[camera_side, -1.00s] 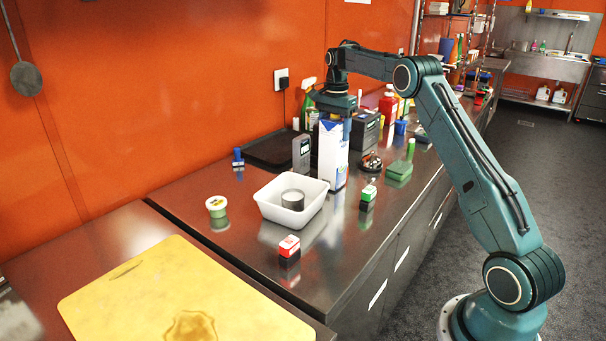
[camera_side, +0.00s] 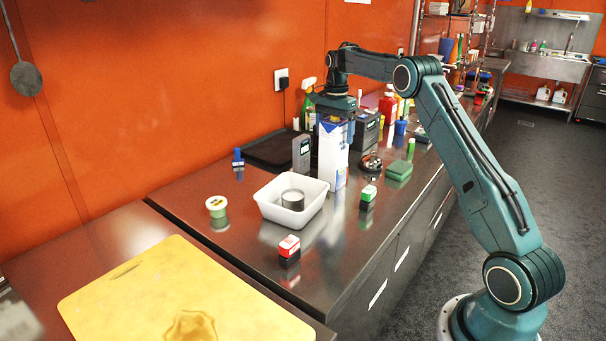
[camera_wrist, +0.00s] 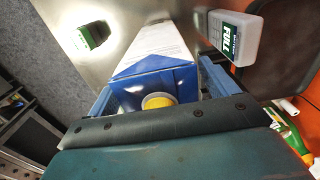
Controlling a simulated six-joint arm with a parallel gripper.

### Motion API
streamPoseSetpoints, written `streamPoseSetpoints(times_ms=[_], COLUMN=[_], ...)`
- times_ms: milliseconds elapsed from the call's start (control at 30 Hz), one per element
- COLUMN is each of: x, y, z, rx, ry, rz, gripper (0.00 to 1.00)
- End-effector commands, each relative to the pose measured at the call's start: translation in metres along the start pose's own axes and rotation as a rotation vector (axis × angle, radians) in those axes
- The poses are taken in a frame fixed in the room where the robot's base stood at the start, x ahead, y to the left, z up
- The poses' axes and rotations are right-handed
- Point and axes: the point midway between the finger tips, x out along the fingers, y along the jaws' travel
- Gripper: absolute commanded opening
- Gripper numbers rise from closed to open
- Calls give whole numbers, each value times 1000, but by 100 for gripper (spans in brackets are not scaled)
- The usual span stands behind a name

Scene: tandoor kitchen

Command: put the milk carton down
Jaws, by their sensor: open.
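The milk carton (camera_side: 333,156) is white with a blue top and stands upright on the steel counter (camera_side: 240,222), behind the white tub. In the wrist view the carton (camera_wrist: 153,55) shows its blue gabled top and yellow cap between my two fingers. My gripper (camera_side: 336,124) is open around the carton's top, pointing down. In the wrist view my gripper (camera_wrist: 157,88) has one finger on each side of the carton, with a small gap showing at the right.
A spray bottle (camera_side: 308,100) stands behind.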

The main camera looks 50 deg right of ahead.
Motion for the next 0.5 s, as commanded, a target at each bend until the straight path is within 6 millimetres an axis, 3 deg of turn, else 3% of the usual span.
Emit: streamPoseSetpoints(times_ms=[267,500], x=[-13,-38], y=[0,-1], z=[0,0], rx=[0,0], ry=[1,2], rz=[-2,-4], gripper=[85,85])
